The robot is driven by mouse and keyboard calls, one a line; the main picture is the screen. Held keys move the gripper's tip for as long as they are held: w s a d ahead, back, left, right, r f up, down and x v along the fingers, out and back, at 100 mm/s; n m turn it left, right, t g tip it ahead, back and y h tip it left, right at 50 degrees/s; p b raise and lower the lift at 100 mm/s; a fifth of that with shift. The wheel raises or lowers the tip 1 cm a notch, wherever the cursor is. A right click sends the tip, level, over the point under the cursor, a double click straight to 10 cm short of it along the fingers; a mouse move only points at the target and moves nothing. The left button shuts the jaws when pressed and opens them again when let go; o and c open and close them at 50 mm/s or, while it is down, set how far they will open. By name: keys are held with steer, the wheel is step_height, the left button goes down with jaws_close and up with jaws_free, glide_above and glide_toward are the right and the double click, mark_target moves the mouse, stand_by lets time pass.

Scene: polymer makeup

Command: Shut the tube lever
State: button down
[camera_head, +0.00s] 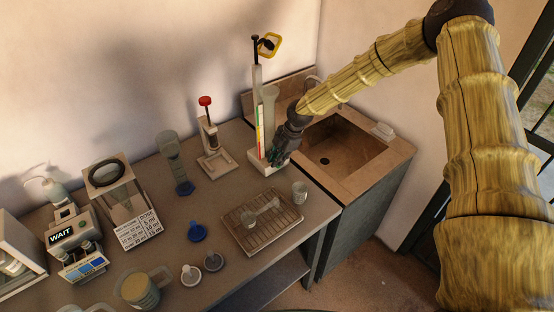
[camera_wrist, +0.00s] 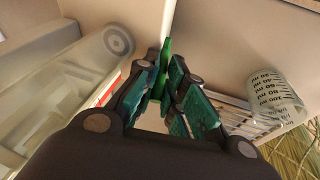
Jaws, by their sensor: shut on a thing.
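The tube stand (camera_head: 257,95) is tall and pale, with a clear tube (camera_head: 270,105) and a coloured scale strip, in the head view by the sink. My gripper (camera_head: 280,157) is low on its right side, just above the base. In the wrist view my gripper (camera_wrist: 163,82) has its teal fingers closed around a slim bright green piece (camera_wrist: 165,52), which looks like the tube lever. The large clear tube (camera_wrist: 62,85) is at the left of that view. The fingers hide part of the green piece, so I cannot tell its full angle.
A slatted drying rack (camera_head: 250,237) with glassware lies in front of the stand. A small beaker (camera_head: 300,193) stands close by and shows in the wrist view (camera_wrist: 272,95). The sink (camera_head: 340,145) is at right. A red-knobbed press (camera_head: 212,145) is at left.

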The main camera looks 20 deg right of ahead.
steer(key=shift+s+f, duration=0.15)
steer(key=c, duration=1.5)
jaws_free()
steer(key=shift+d+r, duration=0.15)
steer(key=shift+r, duration=0.45)
steer(key=v, duration=1.1)
